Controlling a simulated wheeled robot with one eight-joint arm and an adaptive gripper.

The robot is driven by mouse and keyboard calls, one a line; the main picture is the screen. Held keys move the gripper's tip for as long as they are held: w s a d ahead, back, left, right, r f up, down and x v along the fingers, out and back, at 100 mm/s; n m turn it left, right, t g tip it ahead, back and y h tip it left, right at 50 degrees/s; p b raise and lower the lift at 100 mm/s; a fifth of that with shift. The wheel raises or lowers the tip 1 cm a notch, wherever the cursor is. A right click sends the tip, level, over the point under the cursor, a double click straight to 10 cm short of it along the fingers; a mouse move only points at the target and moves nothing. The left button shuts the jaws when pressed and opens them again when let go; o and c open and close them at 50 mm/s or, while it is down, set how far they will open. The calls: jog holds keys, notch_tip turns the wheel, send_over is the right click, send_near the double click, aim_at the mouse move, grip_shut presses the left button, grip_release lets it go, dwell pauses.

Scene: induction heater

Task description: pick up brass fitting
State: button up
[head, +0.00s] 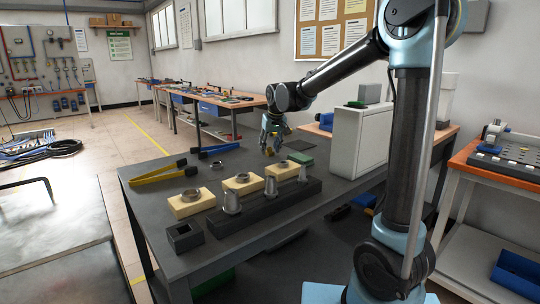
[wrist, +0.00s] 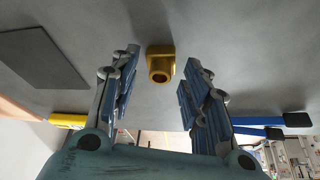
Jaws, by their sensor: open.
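The brass fitting (wrist: 160,64) is a small golden piece with a squarish body and a round open end. In the wrist view it sits on the grey tabletop, in the gap between my two blue-padded fingers near their tips. My gripper (wrist: 162,76) is open, with a finger on either side and visible space to the fitting. In the head view my gripper (head: 269,151) points down low over the far part of the dark workbench (head: 150,218).
Cream blocks with metal rings (head: 190,206) and a black holder with metal cones (head: 265,208) lie nearer. Yellow tongs (head: 158,173) and blue tongs (head: 214,149) lie left.

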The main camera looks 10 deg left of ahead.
aim_at(270, 148)
grip_shut()
notch_tip(270, 148, up, 10)
dwell(0.7)
